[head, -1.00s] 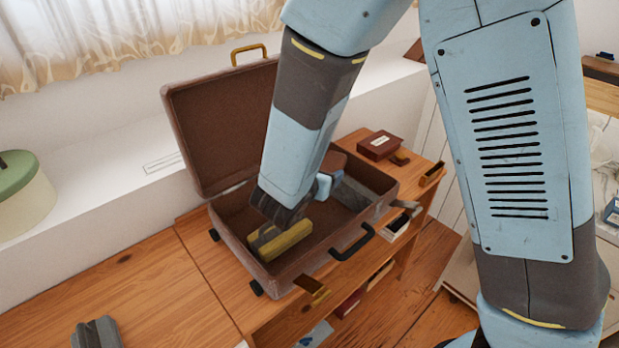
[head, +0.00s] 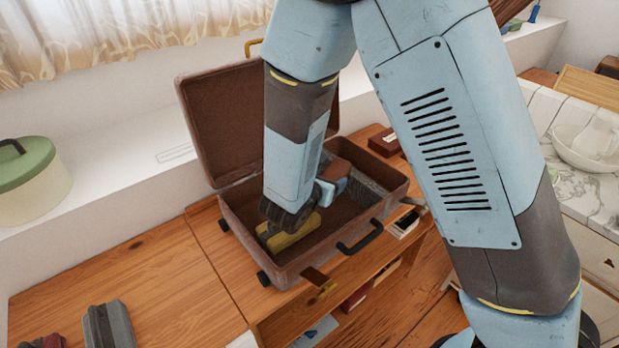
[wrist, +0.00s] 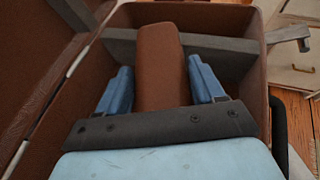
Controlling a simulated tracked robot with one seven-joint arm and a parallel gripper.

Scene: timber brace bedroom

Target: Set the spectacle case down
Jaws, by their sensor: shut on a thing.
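The brown spectacle case (wrist: 160,70) is between the two blue fingers of my gripper (wrist: 161,85) in the wrist view. In the head view, the case (head: 342,168) and my gripper (head: 330,190) are inside the open brown suitcase (head: 240,225), toward its right part. My gripper is shut on the case. A grey divider (wrist: 215,47) runs across the suitcase behind the case in the wrist view. The underside of the case is hidden, so I cannot tell whether it touches the suitcase floor.
An olive-yellow block (head: 293,232) lies in the suitcase below my arm. The suitcase lid (head: 215,120) stands open at the back left. A dark red box (head: 384,143) sits behind it. A grey object (head: 110,325) lies at the front left; the wooden desk (head: 130,270) between is clear.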

